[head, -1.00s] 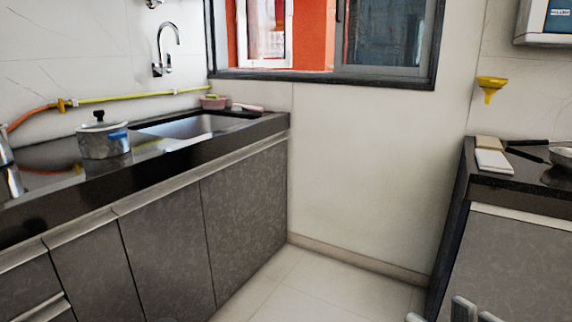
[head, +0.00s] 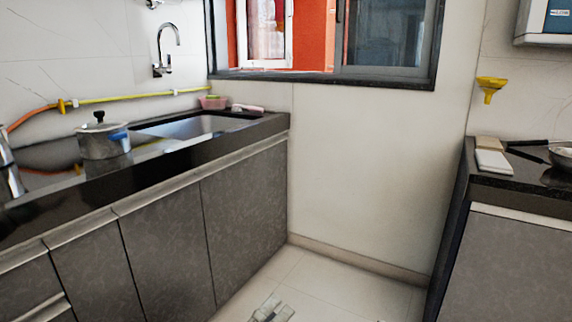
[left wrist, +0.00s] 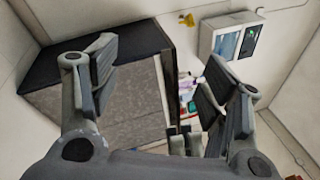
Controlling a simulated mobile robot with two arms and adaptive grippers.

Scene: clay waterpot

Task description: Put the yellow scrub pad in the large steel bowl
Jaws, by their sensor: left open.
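I cannot make out the yellow scrub pad for sure. A pink container (head: 213,103) beside the sink in the head view has something small and yellow-green at its top, too small to identify. No large steel bowl can be clearly picked out. My left gripper (head: 271,311) shows only as a small part at the bottom edge of the head view, over the floor and far from the container. In the left wrist view my left gripper (left wrist: 158,68) is open, its fingers wide apart with nothing between them. My right gripper is not clearly in view.
A lidded steel pot (head: 104,143) stands on the left counter (head: 65,198), near the sink (head: 190,126) and tap (head: 162,55). The right counter (head: 520,190) holds a pan (head: 562,157) and a white block (head: 493,162). A yellow funnel (head: 490,88) hangs above. Floor (head: 330,282) between is clear.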

